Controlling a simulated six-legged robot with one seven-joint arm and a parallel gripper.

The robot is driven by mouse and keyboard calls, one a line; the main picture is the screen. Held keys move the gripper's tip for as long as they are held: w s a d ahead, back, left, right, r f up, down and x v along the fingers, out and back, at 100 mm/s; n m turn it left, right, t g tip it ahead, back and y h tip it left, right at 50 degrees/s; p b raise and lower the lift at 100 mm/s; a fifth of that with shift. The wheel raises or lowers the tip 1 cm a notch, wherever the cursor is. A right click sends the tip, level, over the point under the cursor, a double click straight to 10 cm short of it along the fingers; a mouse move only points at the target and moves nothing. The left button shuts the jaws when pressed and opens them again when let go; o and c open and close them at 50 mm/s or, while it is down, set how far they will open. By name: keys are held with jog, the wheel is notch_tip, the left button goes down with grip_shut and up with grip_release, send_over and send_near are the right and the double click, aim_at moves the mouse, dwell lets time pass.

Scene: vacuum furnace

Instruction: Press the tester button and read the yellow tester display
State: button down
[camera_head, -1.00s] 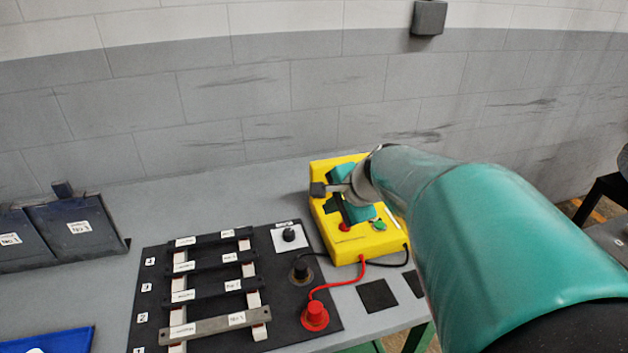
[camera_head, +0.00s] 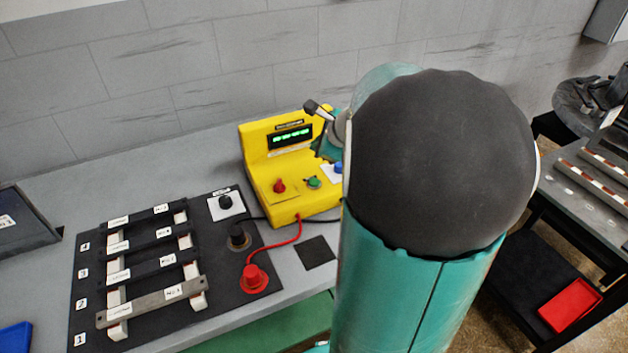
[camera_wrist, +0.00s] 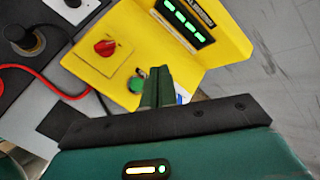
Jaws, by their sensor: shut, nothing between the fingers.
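The yellow tester (camera_head: 262,185) stands on the grey bench, with its lit green display (camera_head: 290,137) facing my body camera. The display also shows in the wrist view (camera_wrist: 188,22), but its digits are too small and blurred to read. On its front are a red knob (camera_head: 279,186), a green button (camera_head: 313,182) and a blue button (camera_head: 338,167) on a white plate, partly hidden by my arm. My gripper (camera_wrist: 158,72) is shut and empty over the tester, its tips just beside the green button (camera_wrist: 136,84) in the wrist view. Contact cannot be told.
A black board (camera_head: 90,310) with numbered labelled bars lies left of the tester. A red plug (camera_head: 255,279) and a black plug (camera_head: 238,237) have cables running to the tester. A red tray (camera_head: 570,304) sits low at right. The wall is close behind the bench.

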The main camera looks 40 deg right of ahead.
aim_at(317, 184)
jog(key=shift+a+f, duration=0.1)
jog(key=shift+f, duration=4.3)
jog(key=shift+f, duration=0.1)
jog(key=shift+f, duration=0.3)
jog(key=shift+f, duration=0.4)
jog(key=shift+r, duration=0.85)
jog(key=shift+r, duration=0.1)
jog(key=shift+r, duration=2.4)
